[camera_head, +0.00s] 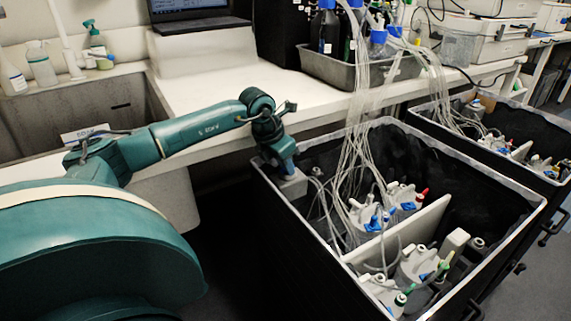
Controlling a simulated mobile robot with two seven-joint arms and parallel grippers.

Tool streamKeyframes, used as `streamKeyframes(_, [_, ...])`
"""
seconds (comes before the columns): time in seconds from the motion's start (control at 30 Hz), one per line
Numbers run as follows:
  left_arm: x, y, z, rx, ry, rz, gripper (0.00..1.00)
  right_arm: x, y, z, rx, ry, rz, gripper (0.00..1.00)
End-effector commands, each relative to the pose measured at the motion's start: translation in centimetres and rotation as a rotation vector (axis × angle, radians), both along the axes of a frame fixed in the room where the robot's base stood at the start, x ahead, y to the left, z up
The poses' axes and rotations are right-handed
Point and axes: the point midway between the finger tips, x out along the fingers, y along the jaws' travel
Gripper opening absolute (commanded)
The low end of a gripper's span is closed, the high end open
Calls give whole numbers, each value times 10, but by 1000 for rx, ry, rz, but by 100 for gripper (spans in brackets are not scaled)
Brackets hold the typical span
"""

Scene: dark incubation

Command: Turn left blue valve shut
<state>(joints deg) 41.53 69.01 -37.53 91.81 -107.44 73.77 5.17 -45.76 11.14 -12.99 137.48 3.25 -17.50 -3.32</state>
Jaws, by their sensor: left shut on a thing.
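Two vessels with grey lids stand in the back half of the near black bin (270,180). One lid carries a blue valve (374,223) on the left, and the other a blue valve (408,206) to its right, with a red piece near it. My left gripper (294,187) points down at the bin's left corner, left of both valves in the picture. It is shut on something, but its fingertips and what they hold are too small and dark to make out. My right gripper is not in view.
Clear tubes (360,130) hang from the bottles in a grey tray (335,70) down into the bin. A white divider (420,225) splits the bin. A second bin (425,110) stands behind right. The white counter (220,85) and sink (60,110) lie left.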

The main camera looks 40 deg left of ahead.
Motion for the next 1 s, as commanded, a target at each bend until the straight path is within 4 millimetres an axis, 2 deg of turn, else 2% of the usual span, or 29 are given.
streamKeyframes(0.33, [0, 0, 0, 0, 0, -1, 0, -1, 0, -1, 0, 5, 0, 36])
streamKeyframes(0.37, [0, 0, 0, 0, 0, -1, 14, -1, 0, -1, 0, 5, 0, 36])
streamKeyframes(0.6, [0, 1, 0, 1, 0, 2, 34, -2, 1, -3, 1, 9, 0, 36])
streamKeyframes(1.0, [0, 4, 2, 7, -3, 8, 35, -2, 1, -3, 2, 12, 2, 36])
